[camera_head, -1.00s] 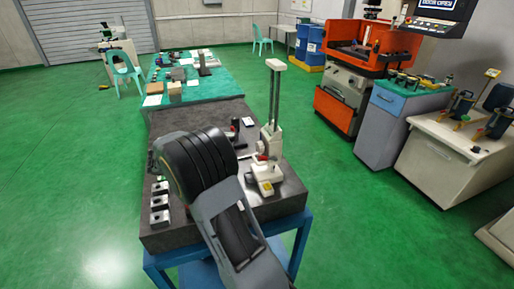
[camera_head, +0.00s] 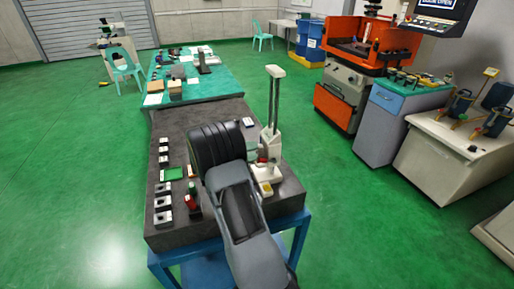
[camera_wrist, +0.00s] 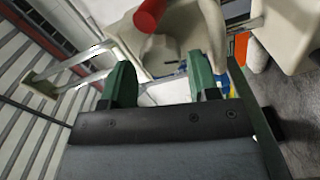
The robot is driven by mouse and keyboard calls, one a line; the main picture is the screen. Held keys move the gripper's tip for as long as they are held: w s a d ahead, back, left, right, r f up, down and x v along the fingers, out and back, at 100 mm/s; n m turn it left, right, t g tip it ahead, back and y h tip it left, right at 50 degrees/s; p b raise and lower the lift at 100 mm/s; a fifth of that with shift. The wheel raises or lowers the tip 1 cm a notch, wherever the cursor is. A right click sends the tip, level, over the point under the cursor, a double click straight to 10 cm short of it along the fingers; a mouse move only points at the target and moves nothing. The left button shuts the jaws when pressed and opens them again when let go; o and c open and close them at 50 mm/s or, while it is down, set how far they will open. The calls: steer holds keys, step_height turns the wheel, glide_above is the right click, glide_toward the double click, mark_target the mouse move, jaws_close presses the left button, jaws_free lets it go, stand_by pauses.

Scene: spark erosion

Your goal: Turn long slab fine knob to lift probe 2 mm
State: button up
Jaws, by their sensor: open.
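The long slab (camera_head: 172,238) is a dark grey block on a blue stand in the head view. A cream height gauge stands on its right side, with a tall two-rod column (camera_head: 273,105) and a pale base (camera_head: 268,178). A small red part (camera_head: 262,160) shows low on the gauge, but I cannot tell whether it is the fine knob. In the wrist view, a red cylinder (camera_wrist: 150,14) lies beyond my gripper (camera_wrist: 161,76), beside a cream body (camera_wrist: 190,35). My green fingers are apart with no object visibly clamped.
Several metal blocks (camera_head: 163,202) line the slab's left edge, near a green piece (camera_head: 173,174) and a red-and-green item (camera_head: 192,192). A green-topped table (camera_head: 215,86) stands behind. Open green floor (camera_head: 75,170) lies to the left.

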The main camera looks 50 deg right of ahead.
steer(key=shift+x, duration=1.2)
steer(key=shift+c, duration=0.5)
steer(key=c, duration=0.5)
steer(key=shift+f+m+b, duration=0.3)
steer(key=shift+b, duration=0.5)
steer(key=shift+c, duration=0.2)
steer(key=shift+m+b, duration=0.4)
steer(key=shift+b, duration=0.7)
steer(key=shift+r, duration=0.3)
steer(key=o, duration=0.6)
